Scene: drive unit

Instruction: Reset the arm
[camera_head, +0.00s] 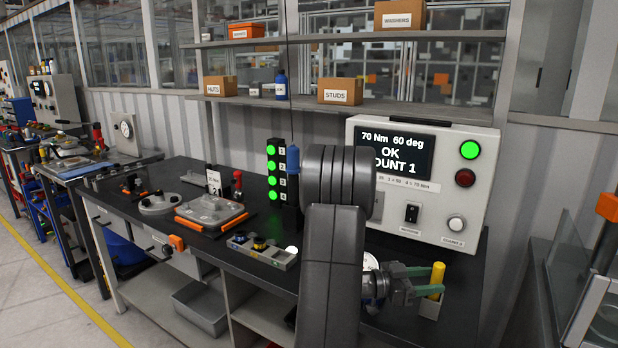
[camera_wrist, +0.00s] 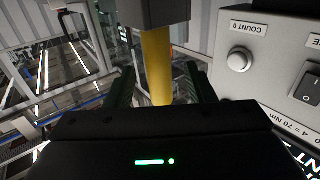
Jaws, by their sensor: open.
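My gripper (camera_head: 428,281) is at the right end of the dark workbench (camera_head: 385,322), in front of the control box. Its two greenish fingers are spread on either side of a yellow cylinder (camera_head: 438,275). The cylinder stands upright in a small pale holder (camera_head: 429,309). In the wrist view my gripper (camera_wrist: 161,88) shows its fingers apart, with the yellow cylinder (camera_wrist: 157,60) between them and a gap on each side. My grey arm hides part of the bench and the control box.
The control box (camera_head: 478,215) stands close behind my gripper; its screen reads OK, COUNT 1. A parts tray (camera_head: 262,250), a flat housing with an orange base (camera_head: 212,211) and a green-lit stack (camera_head: 272,172) occupy the bench. Shelves with boxes (camera_head: 340,91) hang above.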

